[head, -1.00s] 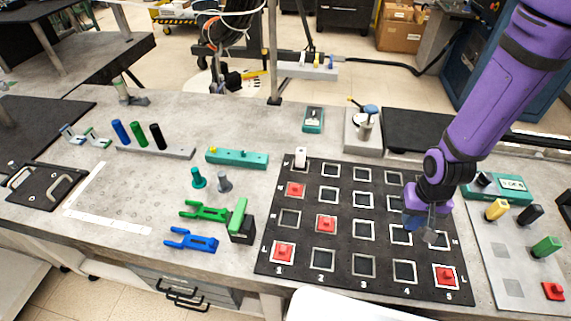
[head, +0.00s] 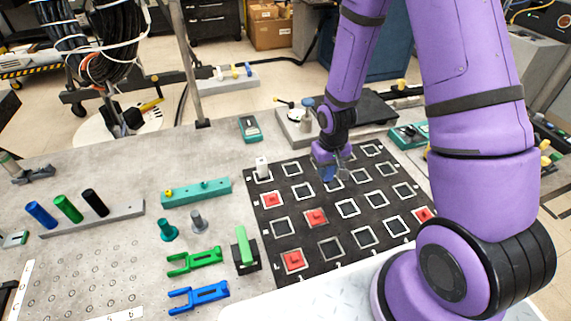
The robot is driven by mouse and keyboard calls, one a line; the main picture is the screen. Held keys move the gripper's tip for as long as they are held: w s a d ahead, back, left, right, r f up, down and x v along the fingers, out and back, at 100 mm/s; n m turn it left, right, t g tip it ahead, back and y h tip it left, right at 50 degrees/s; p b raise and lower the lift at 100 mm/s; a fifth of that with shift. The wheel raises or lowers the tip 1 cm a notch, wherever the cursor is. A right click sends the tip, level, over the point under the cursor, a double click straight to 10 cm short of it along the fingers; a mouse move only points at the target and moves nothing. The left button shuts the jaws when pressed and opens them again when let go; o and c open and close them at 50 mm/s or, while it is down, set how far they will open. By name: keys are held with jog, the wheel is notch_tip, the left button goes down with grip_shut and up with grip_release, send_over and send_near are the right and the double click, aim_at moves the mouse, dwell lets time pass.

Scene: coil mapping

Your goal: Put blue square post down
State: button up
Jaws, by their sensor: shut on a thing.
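My gripper (head: 337,168) is over the back part of the black grid mat (head: 309,249), near the middle of its rear rows. It is shut on the blue square post (head: 327,173), of which only a small blue part shows below the purple wrist. The fingers and wrist hide most of the post. I cannot tell whether its lower end touches the mat. The mat has white-outlined squares with letters and numbers along its edges.
Red pieces sit in some squares, one at the front left (head: 292,261). A white post (head: 262,167) stands in the back-left square. A green post on a black block (head: 245,250) is left of the mat. Several mat squares are empty.

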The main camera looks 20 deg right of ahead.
jog(key=w+a, duration=0.2)
jog(key=w, duration=0.2)
jog(key=w+a+f, duration=0.1)
jog(key=w+a, duration=0.1)
jog(key=w, duration=0.2)
jog(key=w+a, duration=0.2)
jog(key=w, duration=0.2)
jog(key=shift+a+f, duration=0.15)
jog(key=shift+a, duration=0.1)
jog(key=shift+s+d+f, duration=0.1)
jog(key=shift+s+f, duration=0.05)
jog(key=shift+f, duration=1.6)
jog(key=shift+f, duration=0.1)
jog(key=o, duration=1)
jog(key=shift+c, duration=0.2)
